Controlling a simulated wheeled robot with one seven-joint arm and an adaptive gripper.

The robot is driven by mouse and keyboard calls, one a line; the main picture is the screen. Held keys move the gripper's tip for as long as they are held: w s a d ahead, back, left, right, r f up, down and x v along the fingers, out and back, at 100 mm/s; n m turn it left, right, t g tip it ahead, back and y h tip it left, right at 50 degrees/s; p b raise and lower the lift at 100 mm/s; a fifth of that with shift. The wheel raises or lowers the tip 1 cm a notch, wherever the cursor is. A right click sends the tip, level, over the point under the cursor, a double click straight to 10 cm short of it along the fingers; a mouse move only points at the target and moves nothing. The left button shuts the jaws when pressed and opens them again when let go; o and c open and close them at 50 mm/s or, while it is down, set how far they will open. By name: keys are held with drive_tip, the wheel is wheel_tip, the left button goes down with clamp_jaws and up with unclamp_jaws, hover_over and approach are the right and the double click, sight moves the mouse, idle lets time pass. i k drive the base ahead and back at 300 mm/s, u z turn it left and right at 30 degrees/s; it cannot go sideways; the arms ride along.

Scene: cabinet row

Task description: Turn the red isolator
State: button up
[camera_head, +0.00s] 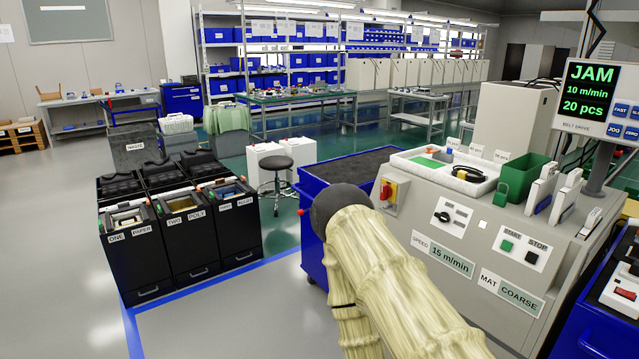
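The red isolator (385,191) is a small red rotary handle on a yellow plate. It is mounted at the upper left of the grey machine's (400,219) sloping front, just right of my arm's dark rounded joint. Its exact turn angle is too small to tell. My arm, in a pale ribbed sleeve, rises from the bottom of the view to that joint, and a second sleeved part hangs down behind it. My gripper does not show.
The machine's panel carries a black selector knob (443,217), start and stop buttons (522,251), and a white tray (402,163) on top. A display (592,100) reads "JAM". A blue cart (313,257) stands behind my arm. Black bins (150,262) stand left; floor between is clear.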

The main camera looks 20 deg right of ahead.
sight(386, 193)
drive_tip(key=u, duration=0.15)
drive_tip(key=i, duration=0.95)
drive_tip(key=z, duration=0.4)
